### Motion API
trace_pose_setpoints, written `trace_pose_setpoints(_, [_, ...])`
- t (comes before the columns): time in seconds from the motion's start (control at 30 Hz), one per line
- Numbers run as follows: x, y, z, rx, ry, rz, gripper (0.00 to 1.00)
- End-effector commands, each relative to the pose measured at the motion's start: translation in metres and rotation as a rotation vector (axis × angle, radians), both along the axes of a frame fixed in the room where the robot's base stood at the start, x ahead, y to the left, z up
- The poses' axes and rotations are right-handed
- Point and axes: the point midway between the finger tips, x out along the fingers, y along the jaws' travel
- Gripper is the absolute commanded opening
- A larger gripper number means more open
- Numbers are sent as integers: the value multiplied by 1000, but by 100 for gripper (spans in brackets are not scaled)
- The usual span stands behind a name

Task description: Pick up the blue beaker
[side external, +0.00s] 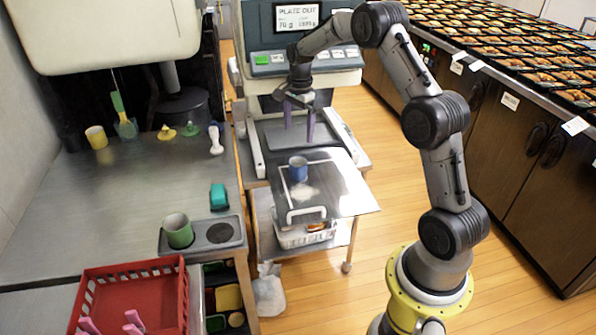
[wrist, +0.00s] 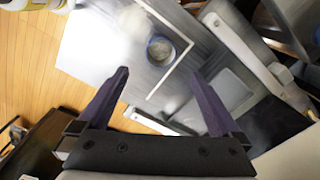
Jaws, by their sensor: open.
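The blue beaker (side external: 298,169) stands upright on a grey metal cart top (side external: 347,199) in the side external view. In the wrist view the beaker (wrist: 160,50) is seen from above, beyond the fingertips and between their lines. My gripper (side external: 298,136) has two purple fingers, spread apart and empty, pointing down. It is above and behind the beaker, over the scale's plate, and does not touch it. In the wrist view my gripper (wrist: 163,85) is open with nothing between the fingers.
A scale with a display (side external: 298,17) stands behind the cart. A green cup (side external: 178,231) sits in a holder on the left counter, near a teal object (side external: 219,196) and a red crate (side external: 130,268). A white basket (side external: 303,236) is below the cart top. Filled trays (side external: 505,40) cover the right counter.

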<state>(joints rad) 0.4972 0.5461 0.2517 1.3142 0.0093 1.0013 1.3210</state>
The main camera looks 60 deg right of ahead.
Motion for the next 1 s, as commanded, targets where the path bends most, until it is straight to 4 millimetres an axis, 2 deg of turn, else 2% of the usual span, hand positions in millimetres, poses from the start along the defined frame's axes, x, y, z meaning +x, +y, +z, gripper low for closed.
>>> trace_pose_setpoints(0.4, [1, -1, -68, 0, 1, -1, 100])
trace_pose_setpoints(0.77, [2, -2, -92, 0, 1, -1, 100])
trace_pose_setpoints(1.0, [4, -4, -125, 0, 1, -1, 100])
